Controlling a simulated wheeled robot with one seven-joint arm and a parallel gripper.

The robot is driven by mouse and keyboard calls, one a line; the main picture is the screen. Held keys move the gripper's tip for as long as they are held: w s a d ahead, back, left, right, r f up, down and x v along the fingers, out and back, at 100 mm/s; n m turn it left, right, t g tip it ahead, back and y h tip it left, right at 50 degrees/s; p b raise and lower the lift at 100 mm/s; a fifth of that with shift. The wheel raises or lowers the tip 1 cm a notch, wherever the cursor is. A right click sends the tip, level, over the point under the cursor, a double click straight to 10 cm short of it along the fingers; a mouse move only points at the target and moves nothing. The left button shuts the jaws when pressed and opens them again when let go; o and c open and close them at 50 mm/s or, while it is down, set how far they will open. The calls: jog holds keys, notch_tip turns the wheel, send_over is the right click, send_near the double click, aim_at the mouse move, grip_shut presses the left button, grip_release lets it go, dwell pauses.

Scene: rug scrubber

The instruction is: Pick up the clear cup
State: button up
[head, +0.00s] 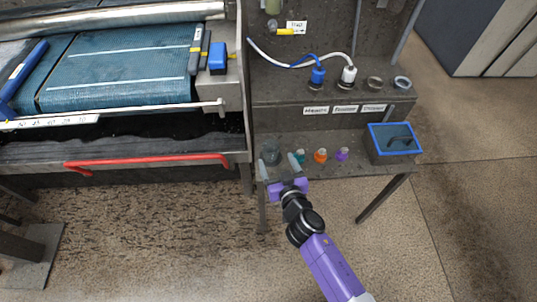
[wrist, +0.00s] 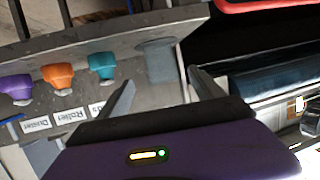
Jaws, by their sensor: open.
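The clear cup (head: 271,152) stands at the left end of the grey shelf (head: 336,147) in the head view. It looks greyish and see-through, and it shows in the wrist view (wrist: 158,62) just beyond the fingers, between their lines. My gripper (head: 279,163) is open and empty at the shelf's front edge, with its two fingers spread and pointing toward the cup. In the wrist view the open fingers (wrist: 161,80) show a gap between them with the cup ahead. I cannot tell whether a fingertip touches the cup.
Teal (head: 299,156), orange (head: 320,155) and purple (head: 341,154) small objects stand in a row right of the cup. A blue-rimmed box (head: 394,142) sits at the shelf's right end. The rug machine with a red bar (head: 150,162) is at left.

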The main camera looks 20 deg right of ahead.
aim_at(273, 155)
jog(key=shift+r+x, duration=0.15)
jog(key=shift+x, duration=1.6)
jog(key=shift+r+x, duration=0.2)
jog(key=shift+x, duration=1.5)
jog(key=shift+w+a, duration=0.1)
jog(key=shift+a, duration=0.05)
jog(key=c, duration=1.4)
jog(key=shift+r, duration=0.1)
